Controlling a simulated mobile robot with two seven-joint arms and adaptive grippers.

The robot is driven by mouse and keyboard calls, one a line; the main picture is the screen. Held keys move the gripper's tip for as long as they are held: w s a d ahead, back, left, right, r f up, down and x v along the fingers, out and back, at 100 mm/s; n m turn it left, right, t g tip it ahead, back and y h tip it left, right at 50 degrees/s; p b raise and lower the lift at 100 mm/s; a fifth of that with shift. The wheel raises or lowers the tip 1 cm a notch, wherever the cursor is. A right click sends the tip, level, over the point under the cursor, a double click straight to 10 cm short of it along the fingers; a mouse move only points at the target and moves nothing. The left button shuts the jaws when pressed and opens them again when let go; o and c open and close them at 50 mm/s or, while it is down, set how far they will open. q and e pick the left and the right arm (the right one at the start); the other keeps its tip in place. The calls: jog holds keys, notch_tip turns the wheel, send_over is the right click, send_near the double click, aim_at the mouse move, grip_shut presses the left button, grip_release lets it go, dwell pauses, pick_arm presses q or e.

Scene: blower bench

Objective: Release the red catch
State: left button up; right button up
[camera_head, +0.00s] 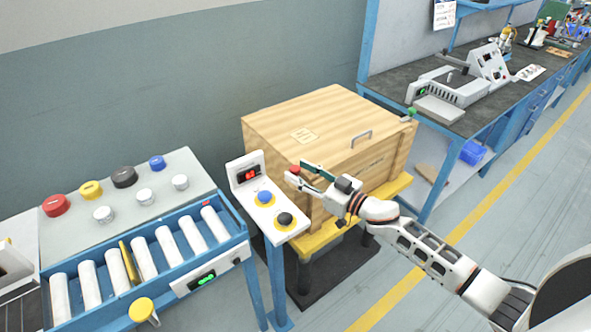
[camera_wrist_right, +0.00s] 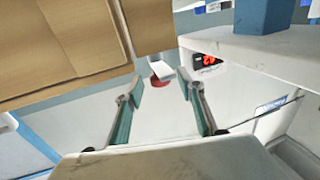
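The wooden crate (camera_head: 330,125) stands on a yellow-edged stand. The small red catch (camera_head: 295,170) is at the crate's near left top corner. My right gripper (camera_head: 301,174) reaches in from the right along the crate's front, its fingertips close to the red catch. In the right wrist view the two fingers (camera_wrist_right: 161,88) are spread apart, and the red catch (camera_wrist_right: 160,82) shows in the gap between them, beyond the tips, beside a small white part. Whether a finger touches it I cannot tell. My left gripper is not in view.
A control panel (camera_head: 248,170) with a red display and blue and black buttons stands just left of the crate corner. A green catch (camera_head: 411,112) is at the crate's right corner and a metal handle (camera_head: 361,138) on its lid. A roller conveyor (camera_head: 140,258) is at left.

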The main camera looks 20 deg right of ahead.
jog(key=v, duration=0.9)
jog(key=shift+s+d, duration=0.2)
jog(key=shift+s, duration=0.15)
